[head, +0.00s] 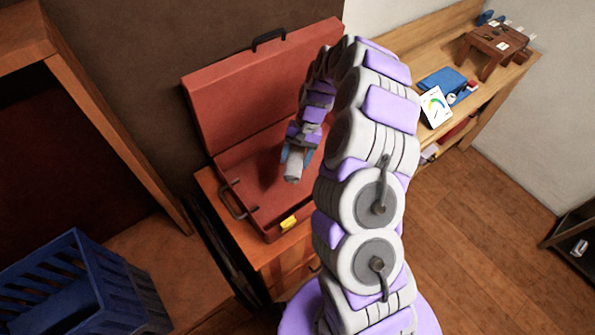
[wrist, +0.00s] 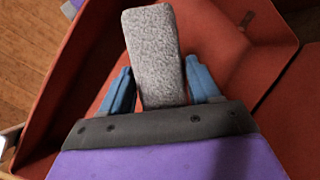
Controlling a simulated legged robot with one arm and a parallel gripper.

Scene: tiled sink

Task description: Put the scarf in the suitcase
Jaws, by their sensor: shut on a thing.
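A grey rolled or folded cloth, the scarf (wrist: 153,50), is between the two blue fingers of my gripper (wrist: 160,88) in the wrist view. My gripper is shut on it. In the head view the scarf (head: 293,169) hangs from my gripper (head: 292,155), over the inside of the open red suitcase (head: 240,195). The suitcase's lid stands up at the back, and its base shows no other thing inside. I cannot tell whether the scarf touches the suitcase floor. My arm hides the right part of the suitcase.
The suitcase rests on a wooden cabinet (head: 280,262). A yellow tag or latch (head: 288,223) is on its front edge. A blue crate (head: 75,285) stands at the lower left. A wooden desk (head: 445,50) with several small objects is at the upper right. Open floor lies on the right.

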